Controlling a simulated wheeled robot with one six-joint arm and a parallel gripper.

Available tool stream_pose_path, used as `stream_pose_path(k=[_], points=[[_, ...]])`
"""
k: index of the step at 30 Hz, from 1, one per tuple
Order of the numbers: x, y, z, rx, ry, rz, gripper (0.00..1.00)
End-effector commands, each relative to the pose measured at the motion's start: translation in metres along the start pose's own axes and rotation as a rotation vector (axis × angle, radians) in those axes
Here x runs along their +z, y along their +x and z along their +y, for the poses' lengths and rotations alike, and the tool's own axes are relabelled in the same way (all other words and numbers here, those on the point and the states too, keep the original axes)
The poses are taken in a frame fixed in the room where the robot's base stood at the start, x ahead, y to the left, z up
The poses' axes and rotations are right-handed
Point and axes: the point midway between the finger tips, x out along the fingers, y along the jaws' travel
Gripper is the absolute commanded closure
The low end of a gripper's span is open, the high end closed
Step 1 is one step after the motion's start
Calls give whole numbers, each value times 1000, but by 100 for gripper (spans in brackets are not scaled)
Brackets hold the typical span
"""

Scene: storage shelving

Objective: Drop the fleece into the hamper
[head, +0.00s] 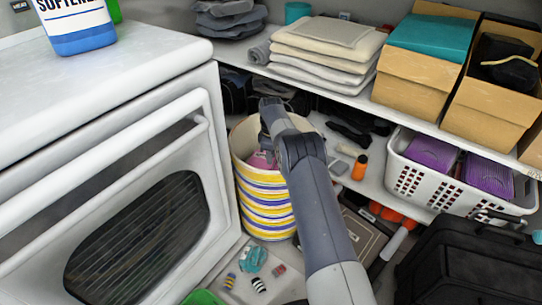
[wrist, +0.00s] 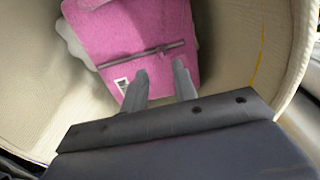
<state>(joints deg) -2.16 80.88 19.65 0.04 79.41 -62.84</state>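The hamper (head: 266,205) is a round cream basket with yellow, blue and white stripes, standing on the floor beside the white oven. Its pale inner wall (wrist: 245,45) fills much of the wrist view. The pink fleece (wrist: 150,35) lies inside, folded, with a dark band and a small white label; a bit of it shows in the head view (head: 262,160). My gripper (wrist: 162,82) points into the hamper, its two grey fingers apart over the fleece's near edge. I see nothing held between them. In the head view my arm hides the fingers.
The white oven (head: 150,170) borders the hamper on the left. A shelf with folded cloths (head: 325,45) and cardboard boxes (head: 420,60) is behind. A white basket (head: 455,190), an orange bottle (head: 360,167) and a black case (head: 470,265) are to the right. Small items lie in front.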

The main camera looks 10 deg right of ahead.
Motion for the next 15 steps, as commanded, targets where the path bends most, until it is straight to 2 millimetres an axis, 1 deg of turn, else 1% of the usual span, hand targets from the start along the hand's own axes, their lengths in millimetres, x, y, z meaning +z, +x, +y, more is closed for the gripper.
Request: stream_pose_path(k=[1,5,12,15], points=[[0,-10,0,2,0,1,73],[0,-36,1,4,0,2,73],[0,-91,1,4,0,2,73],[0,-107,0,3,0,1,73]])
